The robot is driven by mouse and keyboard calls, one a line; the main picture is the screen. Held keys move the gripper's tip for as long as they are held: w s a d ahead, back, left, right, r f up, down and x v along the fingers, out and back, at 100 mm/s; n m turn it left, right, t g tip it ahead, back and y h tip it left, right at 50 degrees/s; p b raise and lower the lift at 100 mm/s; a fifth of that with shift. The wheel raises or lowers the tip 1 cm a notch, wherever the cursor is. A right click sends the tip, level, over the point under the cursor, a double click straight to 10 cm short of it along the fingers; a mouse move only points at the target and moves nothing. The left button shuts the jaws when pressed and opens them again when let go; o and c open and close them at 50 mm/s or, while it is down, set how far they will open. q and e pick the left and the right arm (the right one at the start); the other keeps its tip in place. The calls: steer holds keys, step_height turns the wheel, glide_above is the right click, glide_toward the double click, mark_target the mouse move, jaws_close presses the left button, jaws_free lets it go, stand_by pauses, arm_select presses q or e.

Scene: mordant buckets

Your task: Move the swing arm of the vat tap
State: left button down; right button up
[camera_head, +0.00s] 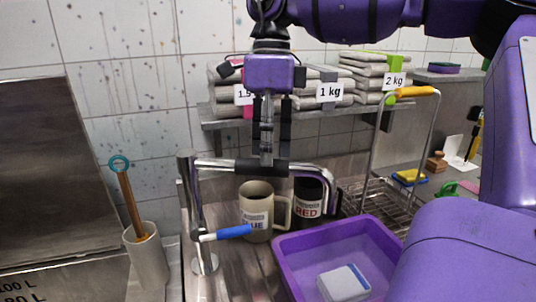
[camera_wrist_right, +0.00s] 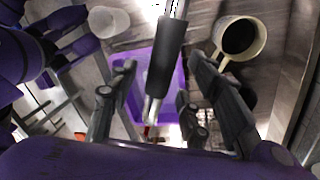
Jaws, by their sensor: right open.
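The vat tap's swing arm (camera_head: 312,170) is a chrome tube with a black sleeve (camera_head: 240,166) around its middle. It runs level to the right from an upright post (camera_head: 190,195) and bends down at its far end. My right gripper (camera_head: 266,160) reaches down from above at the sleeve. In the right wrist view the sleeve (camera_wrist_right: 171,60) lies between the two spread fingers of my right gripper (camera_wrist_right: 162,64), with gaps beside it. The tap's blue lever (camera_head: 233,232) sticks out low from the post. My left gripper is not in view.
A beige mug (camera_head: 256,205) and a black mug (camera_head: 303,208) labelled RED stand behind a purple basin (camera_head: 285,250). The basin holds a white and blue block (camera_head: 343,284). A wire rack (camera_head: 375,200) stands at right. A shelf (camera_head: 225,123) with stacked bags is behind my gripper.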

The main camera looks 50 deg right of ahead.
steer(key=shift+a+f, duration=0.25)
steer(key=shift+f, duration=1.05)
steer(key=shift+w, duration=0.1)
jaws_close()
